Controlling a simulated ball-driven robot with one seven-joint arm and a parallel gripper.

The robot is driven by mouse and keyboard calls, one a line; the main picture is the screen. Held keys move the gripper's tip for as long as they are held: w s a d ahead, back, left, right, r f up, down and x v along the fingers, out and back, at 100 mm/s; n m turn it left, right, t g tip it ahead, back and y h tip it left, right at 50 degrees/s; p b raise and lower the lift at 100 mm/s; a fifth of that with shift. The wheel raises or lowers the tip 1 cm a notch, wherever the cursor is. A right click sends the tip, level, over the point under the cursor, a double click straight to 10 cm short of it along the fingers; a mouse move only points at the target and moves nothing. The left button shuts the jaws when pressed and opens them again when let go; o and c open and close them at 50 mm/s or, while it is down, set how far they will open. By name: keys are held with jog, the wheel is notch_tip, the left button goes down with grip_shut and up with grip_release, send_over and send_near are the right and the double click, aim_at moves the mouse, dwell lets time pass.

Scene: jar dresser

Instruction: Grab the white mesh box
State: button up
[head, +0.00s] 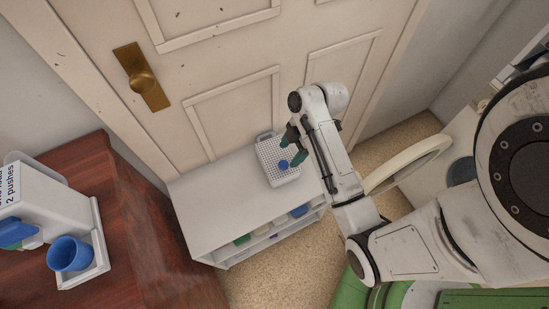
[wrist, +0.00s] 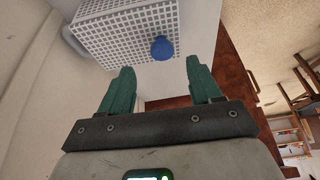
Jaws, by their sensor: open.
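The white mesh box (head: 269,153) sits on top of a low white shelf unit, close to the door. It has a square grid pattern and a round blue piece (head: 284,165) on its near side. In the wrist view the mesh box (wrist: 120,30) fills the upper part, with the blue piece (wrist: 162,47) facing the fingers. My gripper (head: 292,149) is over the right side of the box in the head view. In the wrist view my gripper (wrist: 161,88) has its two green fingers apart with nothing between them, just short of the box. Contact with the box cannot be told.
The white shelf unit (head: 215,206) has bare top to the left of the box and several items on its lower shelf. A wooden dresser (head: 150,240) at left bears a white dispenser and a blue cup (head: 70,254). A paneled door (head: 200,75) stands close behind.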

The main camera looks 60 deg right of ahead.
aim_at(284, 164)
jog(key=shift+x, duration=2.6)
jog(key=shift+s+a, duration=0.1)
jog(key=shift+s, duration=0.05)
jog(key=shift+c, duration=0.4)
grip_shut()
